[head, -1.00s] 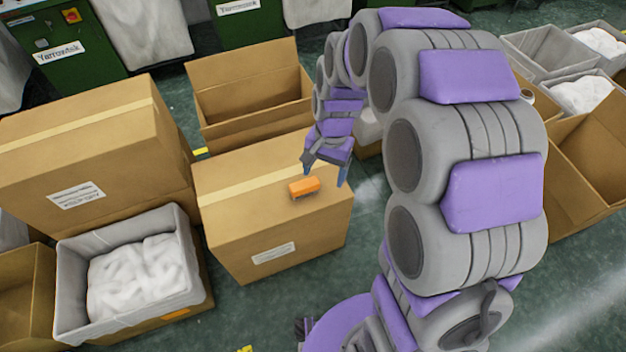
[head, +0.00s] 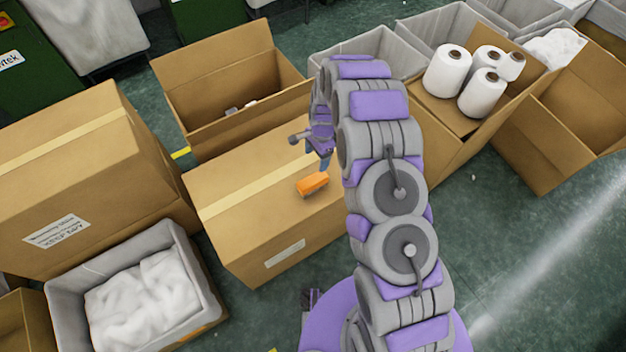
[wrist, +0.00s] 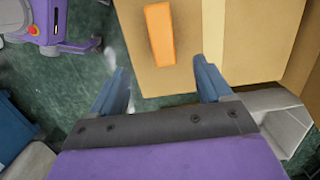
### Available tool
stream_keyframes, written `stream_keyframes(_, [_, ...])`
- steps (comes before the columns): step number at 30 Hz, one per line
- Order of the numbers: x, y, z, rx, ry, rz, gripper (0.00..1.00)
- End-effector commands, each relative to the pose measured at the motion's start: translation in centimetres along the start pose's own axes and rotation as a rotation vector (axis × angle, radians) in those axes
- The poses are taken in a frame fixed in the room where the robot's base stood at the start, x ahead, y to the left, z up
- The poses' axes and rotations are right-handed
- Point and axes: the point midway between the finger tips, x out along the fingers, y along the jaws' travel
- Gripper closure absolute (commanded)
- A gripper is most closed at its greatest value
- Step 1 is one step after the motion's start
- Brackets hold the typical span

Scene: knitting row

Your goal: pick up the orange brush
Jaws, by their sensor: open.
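The orange brush (head: 313,183) lies on top of a closed cardboard box (head: 232,208), near the box's right end. In the wrist view the brush (wrist: 160,34) is ahead of the jaws and roughly in line with the space between them. My gripper (head: 325,165) is just behind and above the brush in the head view, apart from it. In the wrist view my gripper (wrist: 165,82) has its two blue fingers spread wide with nothing between them. My arm hides the right end of the box in the head view.
An open cardboard box (head: 225,85) stands behind the closed box. A taller closed box (head: 75,170) is at left, above a grey bin (head: 65,290) of white material. White yarn cones (head: 447,72) sit at right. Green floor (head: 500,240) is clear at lower right.

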Motion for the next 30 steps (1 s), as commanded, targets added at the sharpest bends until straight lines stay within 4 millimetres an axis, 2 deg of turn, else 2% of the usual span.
stream_keyframes(5, [1.4,0.1,-0.3,0.003,-0.004,-0.002,0.21])
stream_keyframes(8, [2.9,0.1,-0.4,0.003,-0.004,-0.003,0.21])
stream_keyframes(21, [11.5,-0.2,0.0,0.001,0.003,0.003,0.21])
stream_keyframes(30, [13.5,-0.2,-0.3,0.002,-0.001,-0.003,0.21])
